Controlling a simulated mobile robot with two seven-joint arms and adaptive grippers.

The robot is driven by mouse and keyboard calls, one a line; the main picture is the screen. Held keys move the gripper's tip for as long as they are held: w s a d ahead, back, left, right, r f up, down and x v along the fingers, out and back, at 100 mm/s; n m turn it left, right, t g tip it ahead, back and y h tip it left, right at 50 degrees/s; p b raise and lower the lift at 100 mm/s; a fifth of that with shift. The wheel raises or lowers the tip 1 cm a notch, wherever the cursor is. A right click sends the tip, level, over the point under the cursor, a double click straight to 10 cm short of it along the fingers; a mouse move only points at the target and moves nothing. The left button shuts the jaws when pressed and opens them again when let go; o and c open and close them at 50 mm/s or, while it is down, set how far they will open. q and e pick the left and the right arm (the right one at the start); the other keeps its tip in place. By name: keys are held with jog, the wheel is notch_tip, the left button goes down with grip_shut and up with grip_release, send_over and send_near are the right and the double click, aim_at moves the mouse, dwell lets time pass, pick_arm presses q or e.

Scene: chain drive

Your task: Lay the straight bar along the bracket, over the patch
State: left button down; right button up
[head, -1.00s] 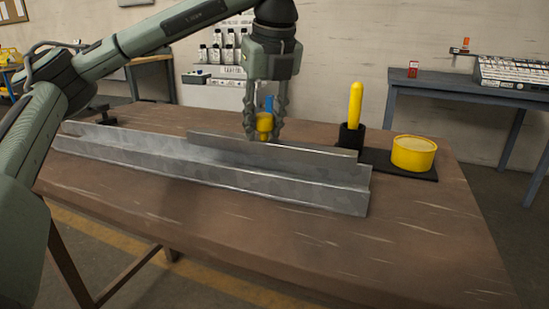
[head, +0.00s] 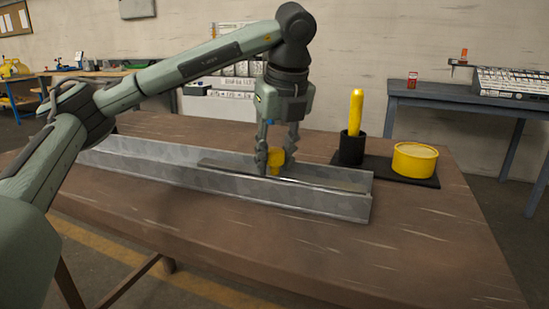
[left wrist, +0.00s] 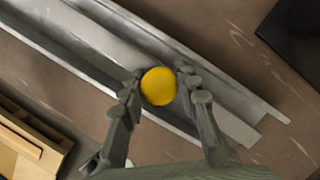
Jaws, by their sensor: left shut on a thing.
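The bracket (head: 320,203) is a long grey metal channel lying along the table, with its near end towards the right. The straight bar (head: 325,183), thin and grey with a yellow knob (head: 277,160), lies low inside the channel, roughly along it. I cannot tell whether it touches the channel floor all along. My left gripper (head: 276,165) points down and is shut on the yellow knob. The knob also shows between the fingers in the left wrist view (left wrist: 159,86). I see no patch; the bar or channel walls may hide it. My right gripper is out of view.
On the table's right, a black mat (head: 385,171) bears a yellow tin (head: 415,160) and a black cup (head: 351,148) with a yellow stick (head: 356,112) in it. The table (head: 440,240) is bare in front of the bracket. A blue-grey side bench (head: 440,98) stands behind.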

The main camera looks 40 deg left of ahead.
pick_arm(q)
jog(key=c, duration=1.6)
grip_release()
jog(key=shift+o, duration=1)
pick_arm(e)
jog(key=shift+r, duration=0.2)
pick_arm(q)
jog(key=shift+r, duration=0.15)
jog(key=p+v, duration=0.3)
jog(key=v, duration=0.9)
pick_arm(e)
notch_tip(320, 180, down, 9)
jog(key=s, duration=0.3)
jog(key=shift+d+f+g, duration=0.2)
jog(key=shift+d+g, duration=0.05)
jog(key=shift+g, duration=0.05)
